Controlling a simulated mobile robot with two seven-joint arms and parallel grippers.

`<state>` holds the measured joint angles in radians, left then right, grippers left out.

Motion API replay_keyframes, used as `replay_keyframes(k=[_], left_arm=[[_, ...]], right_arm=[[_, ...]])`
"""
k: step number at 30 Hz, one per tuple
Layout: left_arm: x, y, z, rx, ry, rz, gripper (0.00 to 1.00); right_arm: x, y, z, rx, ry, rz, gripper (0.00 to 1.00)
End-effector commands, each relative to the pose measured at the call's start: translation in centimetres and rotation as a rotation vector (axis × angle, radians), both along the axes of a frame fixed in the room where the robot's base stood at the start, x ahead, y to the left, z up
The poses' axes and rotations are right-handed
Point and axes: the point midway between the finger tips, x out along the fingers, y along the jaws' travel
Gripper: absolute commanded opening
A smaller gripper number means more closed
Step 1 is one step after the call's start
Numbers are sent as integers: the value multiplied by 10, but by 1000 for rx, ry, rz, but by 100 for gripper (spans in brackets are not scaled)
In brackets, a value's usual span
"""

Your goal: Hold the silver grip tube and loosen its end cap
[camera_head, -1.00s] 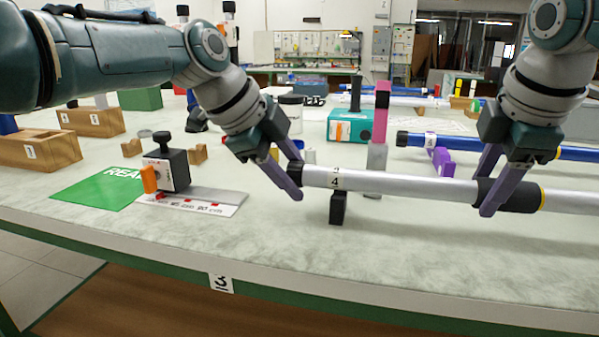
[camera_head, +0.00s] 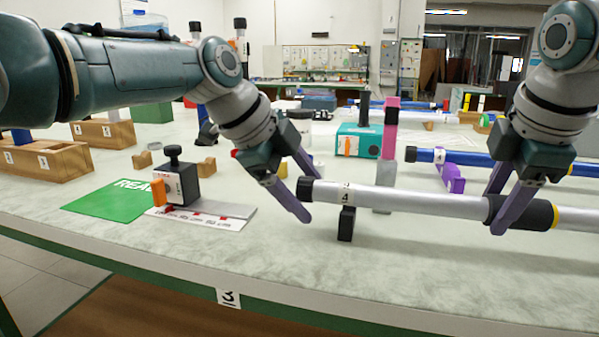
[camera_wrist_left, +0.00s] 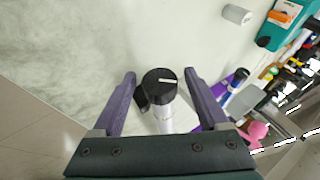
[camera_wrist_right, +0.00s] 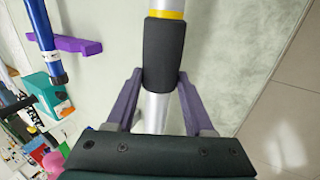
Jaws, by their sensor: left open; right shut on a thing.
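The silver grip tube (camera_head: 420,204) lies level above the table, with a black end cap (camera_head: 305,189) at its left end and a black grip sleeve (camera_head: 535,213) further right. My right gripper (camera_head: 496,212) is shut on the tube at the left edge of the sleeve; the right wrist view shows its fingers (camera_wrist_right: 162,88) on either side there. My left gripper (camera_head: 300,190) is open at the end cap. In the left wrist view the end cap (camera_wrist_left: 160,82) sits between the spread fingers with gaps on both sides. A black support (camera_head: 346,223) stands under the tube.
A green mat (camera_head: 115,200), a black-topped block (camera_head: 176,184) and a ruler plate (camera_head: 200,218) lie to the left. Behind the tube are a pink-topped post (camera_head: 390,130), a teal box (camera_head: 358,141) and a blue tube (camera_head: 425,155). The front table strip is clear.

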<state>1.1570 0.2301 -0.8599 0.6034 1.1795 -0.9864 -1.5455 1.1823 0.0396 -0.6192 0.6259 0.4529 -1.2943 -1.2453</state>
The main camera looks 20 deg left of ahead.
Motion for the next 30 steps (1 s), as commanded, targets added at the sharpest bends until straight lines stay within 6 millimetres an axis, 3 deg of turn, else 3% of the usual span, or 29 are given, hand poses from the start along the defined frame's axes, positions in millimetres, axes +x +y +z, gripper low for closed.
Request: replay_keyframes(k=[8, 22, 30], left_arm=[[-9, 9, 17, 1, -3, -1, 77], [-47, 40, 82, 2, -2, 1, 77], [-55, 46, 96, 1, 0, 0, 77]], right_arm=[[0, 0, 0, 0, -1, 0, 0], [0, 0, 0, 0, -1, 0, 0], [0, 0, 0, 0, -1, 0, 0]])
